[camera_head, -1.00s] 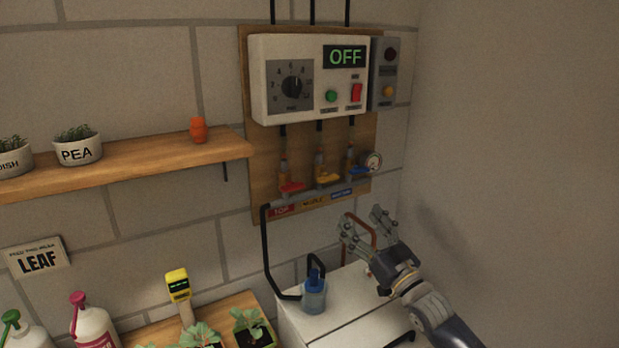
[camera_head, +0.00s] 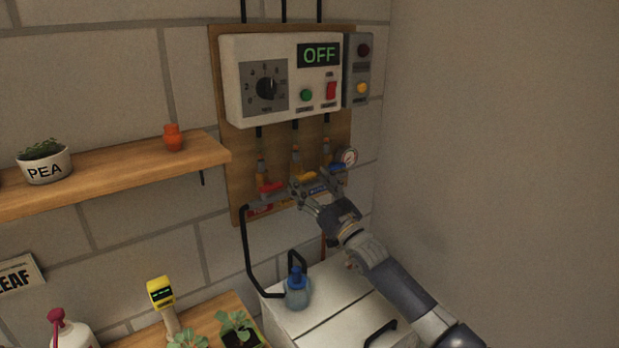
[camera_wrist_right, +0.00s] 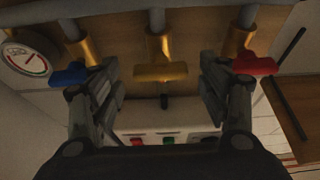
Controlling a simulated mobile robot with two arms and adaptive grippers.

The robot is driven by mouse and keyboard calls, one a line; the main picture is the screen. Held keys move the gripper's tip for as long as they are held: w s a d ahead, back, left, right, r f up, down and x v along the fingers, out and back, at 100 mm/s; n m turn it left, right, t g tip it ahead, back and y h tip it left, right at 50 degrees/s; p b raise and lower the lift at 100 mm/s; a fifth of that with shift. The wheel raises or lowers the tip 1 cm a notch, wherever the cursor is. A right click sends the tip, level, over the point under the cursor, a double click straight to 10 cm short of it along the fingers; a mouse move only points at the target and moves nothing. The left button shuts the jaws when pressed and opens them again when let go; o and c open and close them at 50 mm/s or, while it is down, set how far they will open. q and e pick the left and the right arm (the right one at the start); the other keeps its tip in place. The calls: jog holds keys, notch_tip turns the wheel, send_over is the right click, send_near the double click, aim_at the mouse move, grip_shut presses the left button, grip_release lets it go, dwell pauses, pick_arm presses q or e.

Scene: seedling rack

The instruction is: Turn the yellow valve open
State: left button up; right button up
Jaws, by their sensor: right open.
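The yellow valve (camera_head: 303,177) is the middle one of three valves on the wooden wall board, between the red valve (camera_head: 271,188) and the blue valve (camera_head: 337,168). In the right wrist view the yellow valve handle (camera_wrist_right: 161,72) lies crosswise on its brass body, centred ahead of the fingers. My right gripper (camera_head: 316,188) is open in front of the valves; in the wrist view its fingers (camera_wrist_right: 160,88) stand on either side of the yellow handle, apart from it. The left finger is close to the blue handle (camera_wrist_right: 82,74), the right finger close to the red handle (camera_wrist_right: 254,66). My left gripper is not in view.
A control box (camera_head: 283,82) reading OFF hangs above the valves. A gauge (camera_head: 349,156) sits right of them. A blue-capped bottle (camera_head: 297,290) stands on a white cabinet (camera_head: 342,297) below. A wooden shelf (camera_head: 110,172) is at left.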

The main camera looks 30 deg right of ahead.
jog(key=shift+w+r, duration=0.15)
jog(key=shift+w, duration=0.2)
jog(key=c, duration=1.1)
pick_arm(q)
jog(key=shift+s+a, duration=0.1)
jog(key=shift+s, duration=0.4)
pick_arm(e)
jog(key=shift+o, duration=0.2)
